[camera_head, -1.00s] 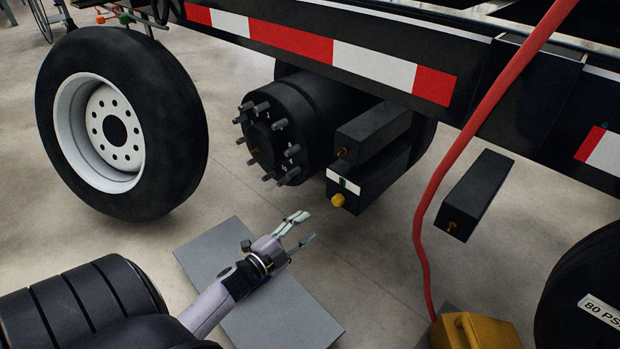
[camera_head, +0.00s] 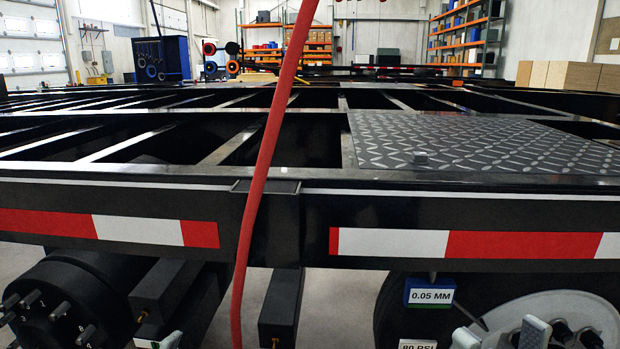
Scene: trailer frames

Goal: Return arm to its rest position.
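My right gripper (camera_head: 500,335) shows at the bottom edge, right of centre. Its two pale fingertips stand apart, in front of the pale wheel disc (camera_head: 545,307), and I see nothing held between them.
The black trailer frame (camera_head: 215,213) with red and white tape spans the view. A red hose (camera_head: 262,170) hangs in front of it. A studded hub (camera_head: 75,300) is at lower left. A blue gauge (camera_head: 430,291) reading 0.05 MM is near my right gripper. Shelves (camera_head: 460,35) stand far behind.

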